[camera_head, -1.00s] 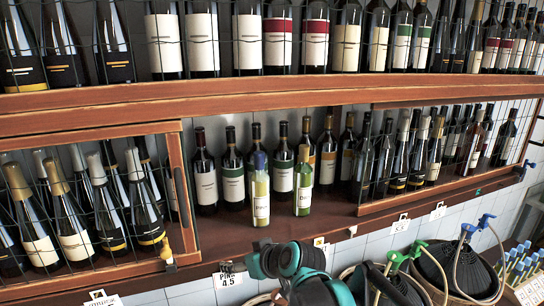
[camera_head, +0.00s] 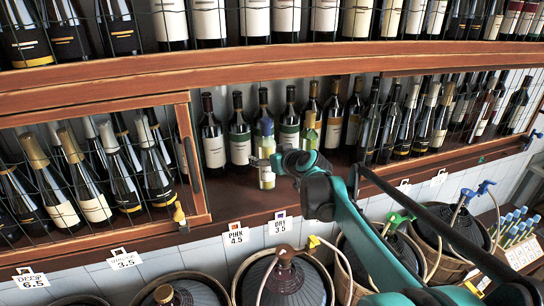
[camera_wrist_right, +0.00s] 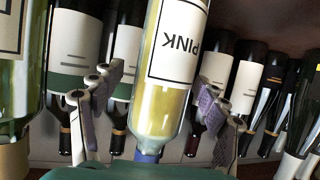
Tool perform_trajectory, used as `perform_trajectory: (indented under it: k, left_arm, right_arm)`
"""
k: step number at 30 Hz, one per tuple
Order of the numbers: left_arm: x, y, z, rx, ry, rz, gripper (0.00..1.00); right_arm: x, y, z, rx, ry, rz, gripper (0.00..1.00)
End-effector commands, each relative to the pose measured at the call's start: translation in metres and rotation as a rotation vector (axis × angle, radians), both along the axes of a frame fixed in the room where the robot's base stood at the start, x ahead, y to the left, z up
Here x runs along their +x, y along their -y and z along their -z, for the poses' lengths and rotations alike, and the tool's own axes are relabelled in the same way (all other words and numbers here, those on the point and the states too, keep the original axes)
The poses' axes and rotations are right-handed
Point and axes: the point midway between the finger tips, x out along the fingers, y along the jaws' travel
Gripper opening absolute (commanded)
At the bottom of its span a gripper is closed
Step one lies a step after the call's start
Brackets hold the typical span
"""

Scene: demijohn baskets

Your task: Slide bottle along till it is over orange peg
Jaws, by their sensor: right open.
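The bottle (camera_head: 267,181) with pale yellow contents and a blue cap stands upright at the shelf's front. In the right wrist view the bottle (camera_wrist_right: 160,105) appears upside down, its white label reading PINK. My right gripper (camera_head: 264,161) is at the bottle. In the wrist view its open fingers (camera_wrist_right: 150,105) are on either side of the bottle, with gaps showing. An orange-red peg (camera_head: 234,226) holds the PINK 4.5 tag on the shelf's front edge, below and left of the bottle. A purple peg (camera_head: 280,215) holds the DRY tag, right of it. My left gripper is not in view.
A greenish bottle with a yellow cap (camera_head: 309,134) stands close to the right, partly behind my arm. Dark wine bottles (camera_head: 213,138) stand in a row behind. A wood-framed mesh door (camera_head: 189,150) bounds the left side. Basketed demijohns (camera_head: 285,285) stand below.

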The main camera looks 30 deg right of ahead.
Motion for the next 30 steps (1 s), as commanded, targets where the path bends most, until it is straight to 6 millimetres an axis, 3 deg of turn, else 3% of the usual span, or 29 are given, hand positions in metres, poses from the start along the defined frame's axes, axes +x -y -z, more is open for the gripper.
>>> perform_trajectory:
  k: [10,19,30]
  left_arm:
    - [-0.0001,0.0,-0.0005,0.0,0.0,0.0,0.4]
    - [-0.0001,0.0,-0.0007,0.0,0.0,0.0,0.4]
    - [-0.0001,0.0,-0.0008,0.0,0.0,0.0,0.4]
  right_arm:
    - [0.0049,-0.0004,0.0024,0.0,0.0,-0.001,0.74]
    - [0.0046,-0.0003,0.0023,0.0,-0.001,-0.001,0.0]
    - [0.0059,-0.0066,0.0018,0.0,0.0,-0.001,0.0]
